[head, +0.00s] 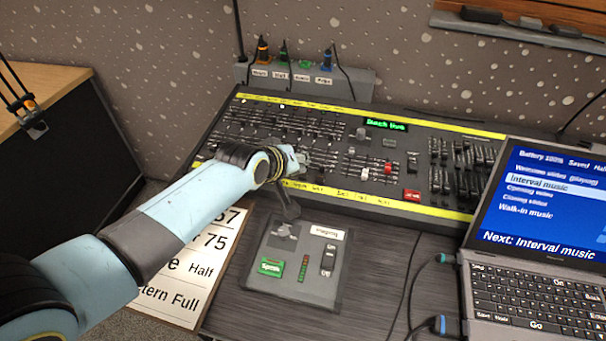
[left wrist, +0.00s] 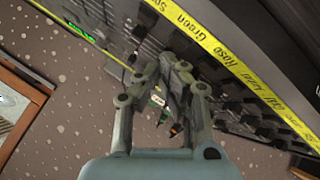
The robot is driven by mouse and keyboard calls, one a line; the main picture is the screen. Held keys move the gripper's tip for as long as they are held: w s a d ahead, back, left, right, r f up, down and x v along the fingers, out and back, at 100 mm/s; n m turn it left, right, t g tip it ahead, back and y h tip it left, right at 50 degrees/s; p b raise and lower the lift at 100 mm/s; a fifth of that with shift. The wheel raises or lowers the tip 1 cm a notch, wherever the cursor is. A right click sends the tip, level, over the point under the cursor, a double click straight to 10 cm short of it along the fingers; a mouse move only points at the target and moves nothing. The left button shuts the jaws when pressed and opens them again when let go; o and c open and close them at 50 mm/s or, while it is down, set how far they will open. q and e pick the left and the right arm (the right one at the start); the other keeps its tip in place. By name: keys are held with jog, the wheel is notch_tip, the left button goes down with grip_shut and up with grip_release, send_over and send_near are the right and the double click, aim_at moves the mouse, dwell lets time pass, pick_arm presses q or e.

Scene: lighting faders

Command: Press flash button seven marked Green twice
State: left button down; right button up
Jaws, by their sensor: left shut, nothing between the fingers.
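The lighting desk (head: 440,215) lies across the table with rows of faders. Its lower yellow label strip (head: 345,196) is partly covered by my left arm. In the left wrist view the strip (left wrist: 215,47) reads "Green" near the top, then "Rose" and more words. My left gripper (head: 303,163) is shut and empty over the front part of the desk. Its closed fingertips show in the left wrist view (left wrist: 174,68), a little to the side of the strip near Green. Flash button seven cannot be told apart; the fingers may hide it. Whether they touch the desk is unclear.
A small grey panel (head: 329,285) with a green button lies in front of the desk. A laptop (head: 545,210) stands at the right. A printed sheet (head: 175,312) lies under my arm. Plugs and cables (head: 325,60) are at the wall behind.

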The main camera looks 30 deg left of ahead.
aim_at(299, 177)
pick_arm(q)
jog(key=shift+f, duration=0.3)
jog(key=shift+f, duration=0.35)
dwell(0.4)
dwell(0.4)
jog(key=shift+r+p, duration=0.65)
jog(key=shift+r, duration=0.1)
jog(key=r+p, duration=0.1)
jog(key=p, duration=0.1)
jog(key=r+p, duration=0.1)
jog(key=r, duration=0.1)
jog(key=r+p, duration=0.2)
jog(key=shift+s+d+r+p, duration=0.1)
jog(key=shift+s+p, duration=0.15)
jog(key=shift+p, duration=0.05)
dwell(1.6)
